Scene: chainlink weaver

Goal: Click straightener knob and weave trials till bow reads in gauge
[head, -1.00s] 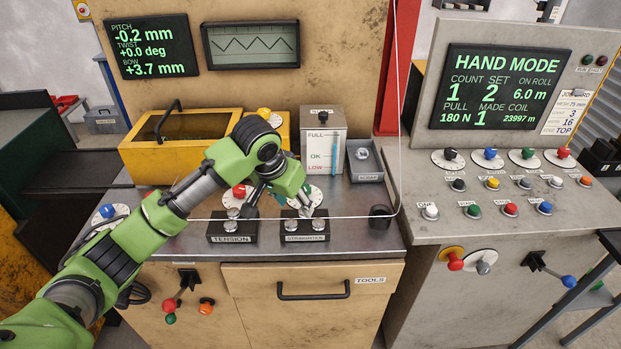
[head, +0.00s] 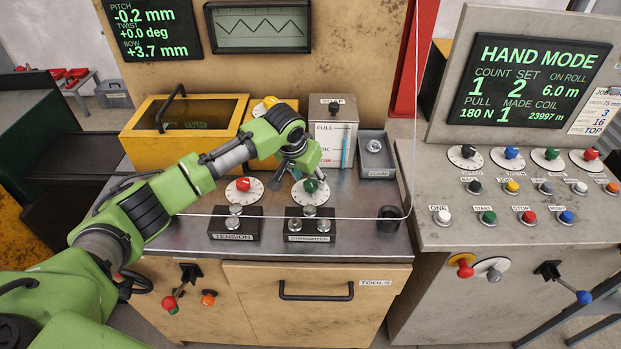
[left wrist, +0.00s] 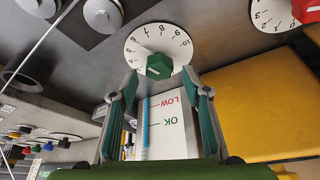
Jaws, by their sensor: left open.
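The green straightener knob (head: 310,186) sits on a white numbered dial behind the block labelled STRAIGHTENER (head: 309,238). In the left wrist view the green knob (left wrist: 159,66) lies just beyond my fingertips, with its dial (left wrist: 140,44) readable. My left gripper (head: 300,174) is over this dial; in the left wrist view its fingers (left wrist: 160,84) are spread with nothing between them. The fingers look apart from the knob. The readout (head: 150,29) shows pitch -0.2 mm, twist +0.0 deg, bow +3.7 mm. The control screen (head: 530,80) reads HAND MODE, count 1, set 2. My right gripper is not visible.
A red knob (head: 243,184) on a similar dial stands left, behind the TENSION block (head: 234,237). A thin wire runs across the front of the bench.

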